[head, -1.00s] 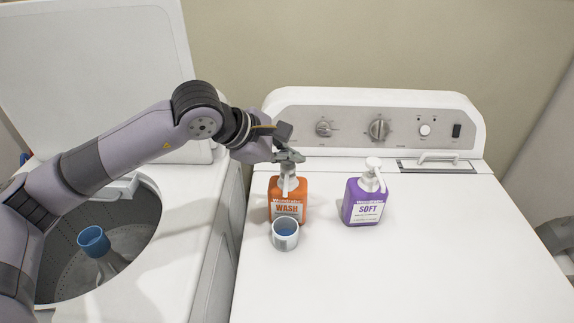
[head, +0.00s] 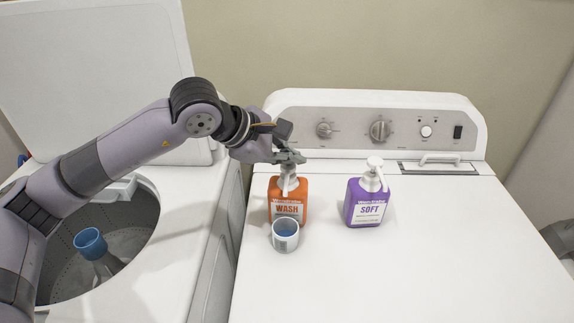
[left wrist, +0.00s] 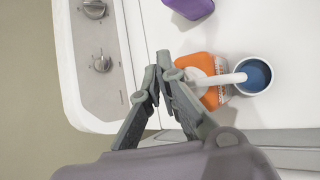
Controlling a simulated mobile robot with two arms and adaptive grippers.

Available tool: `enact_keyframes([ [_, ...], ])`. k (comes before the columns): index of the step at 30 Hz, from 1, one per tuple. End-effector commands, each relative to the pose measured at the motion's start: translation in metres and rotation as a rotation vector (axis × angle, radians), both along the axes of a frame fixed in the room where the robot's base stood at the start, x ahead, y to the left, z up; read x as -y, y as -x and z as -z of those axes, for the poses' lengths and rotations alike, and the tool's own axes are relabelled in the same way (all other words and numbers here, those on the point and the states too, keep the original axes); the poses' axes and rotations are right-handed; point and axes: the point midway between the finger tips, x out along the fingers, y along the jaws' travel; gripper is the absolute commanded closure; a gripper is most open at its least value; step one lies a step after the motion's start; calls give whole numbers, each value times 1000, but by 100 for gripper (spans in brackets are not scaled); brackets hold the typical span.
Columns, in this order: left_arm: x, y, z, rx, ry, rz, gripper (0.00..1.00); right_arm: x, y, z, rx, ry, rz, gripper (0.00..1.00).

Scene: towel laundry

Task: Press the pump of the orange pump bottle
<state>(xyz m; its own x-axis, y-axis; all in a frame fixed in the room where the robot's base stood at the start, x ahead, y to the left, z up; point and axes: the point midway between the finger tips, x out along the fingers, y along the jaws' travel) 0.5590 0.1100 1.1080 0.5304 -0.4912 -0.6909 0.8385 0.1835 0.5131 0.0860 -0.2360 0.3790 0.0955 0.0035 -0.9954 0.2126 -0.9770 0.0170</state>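The orange pump bottle (head: 288,200), labelled WASH, stands upright on the white machine top. Its white spout (left wrist: 222,79) points over a small cup with blue inside (head: 285,236), which stands right in front of the bottle. My left gripper (head: 288,157) is at the top of the bottle, over the pump head. In the left wrist view its fingers (left wrist: 157,84) are together with nothing seen between them, and they partly hide the pump head. I cannot tell whether they touch it. The bottle (left wrist: 196,66) and the cup (left wrist: 254,76) also show there. My right gripper is not seen clearly.
A purple pump bottle (head: 364,201), labelled SOFT, stands to the right. The control panel (head: 375,130) rises behind. An open washer drum (head: 130,240) with a blue-topped agitator (head: 90,241) is at the left. The machine top is clear at front and right.

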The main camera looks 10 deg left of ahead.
Motion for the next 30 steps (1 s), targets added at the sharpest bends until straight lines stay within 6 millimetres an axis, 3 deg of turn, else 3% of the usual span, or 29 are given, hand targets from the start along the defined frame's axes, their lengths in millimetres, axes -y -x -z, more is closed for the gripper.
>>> enact_keyframes([
  [1, -1, 2, 10, -21, -11, -2, 100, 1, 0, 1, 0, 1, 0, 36],
  [5, -2, 1, 7, -20, -11, -3, 100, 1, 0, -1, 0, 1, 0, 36],
  [22, -1, 0, -52, -6, -5, -3, 100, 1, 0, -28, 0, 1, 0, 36],
  [30, -1, 0, -58, -5, -4, -2, 100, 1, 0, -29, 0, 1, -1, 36],
])
